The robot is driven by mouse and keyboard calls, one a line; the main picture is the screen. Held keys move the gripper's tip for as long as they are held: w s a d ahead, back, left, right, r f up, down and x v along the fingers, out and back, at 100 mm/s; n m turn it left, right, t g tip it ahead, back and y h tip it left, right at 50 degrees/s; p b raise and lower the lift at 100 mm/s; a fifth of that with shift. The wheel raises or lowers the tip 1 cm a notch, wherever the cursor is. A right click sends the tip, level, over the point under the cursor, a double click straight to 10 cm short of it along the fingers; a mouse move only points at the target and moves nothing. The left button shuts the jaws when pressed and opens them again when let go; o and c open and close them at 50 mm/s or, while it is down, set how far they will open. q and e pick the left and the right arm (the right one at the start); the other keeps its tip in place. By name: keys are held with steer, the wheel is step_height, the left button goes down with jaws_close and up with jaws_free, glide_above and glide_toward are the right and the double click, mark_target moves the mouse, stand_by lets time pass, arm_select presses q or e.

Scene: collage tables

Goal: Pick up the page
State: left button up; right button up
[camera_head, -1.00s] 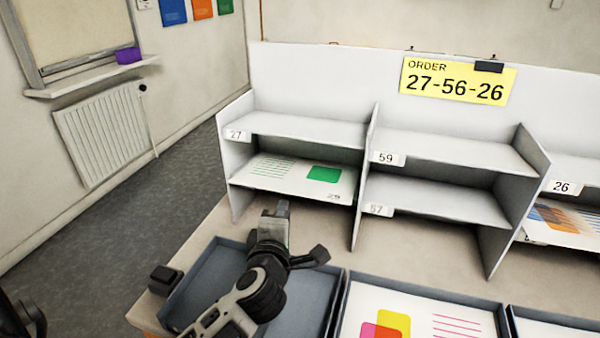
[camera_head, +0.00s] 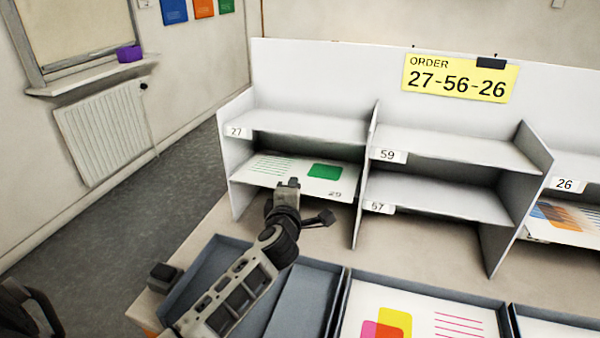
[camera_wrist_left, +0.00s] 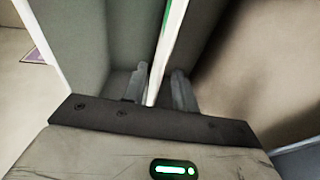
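A white page (camera_head: 270,167) with green lines and a green square lies on the lower shelf of the left rack bay, under the label 27. Its front corner is printed with what looks like 29. My left gripper (camera_head: 288,186) is at the front edge of this page in the head view. In the left wrist view the page shows edge-on (camera_wrist_left: 160,70) between the two fingers (camera_wrist_left: 160,88), with a gap visible on the right finger's side. The fingers are open around the edge.
The rack's dividers (camera_head: 365,180) and upper shelf (camera_head: 300,127) stand close to the gripper. Another page (camera_head: 565,218) lies under label 26. A blue-grey tray (camera_head: 305,300) stands below my left arm; a tray beside it holds a coloured page (camera_head: 420,315).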

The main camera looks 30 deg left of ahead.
arm_select(q)
jaws_close()
steer(key=shift+r, duration=0.15)
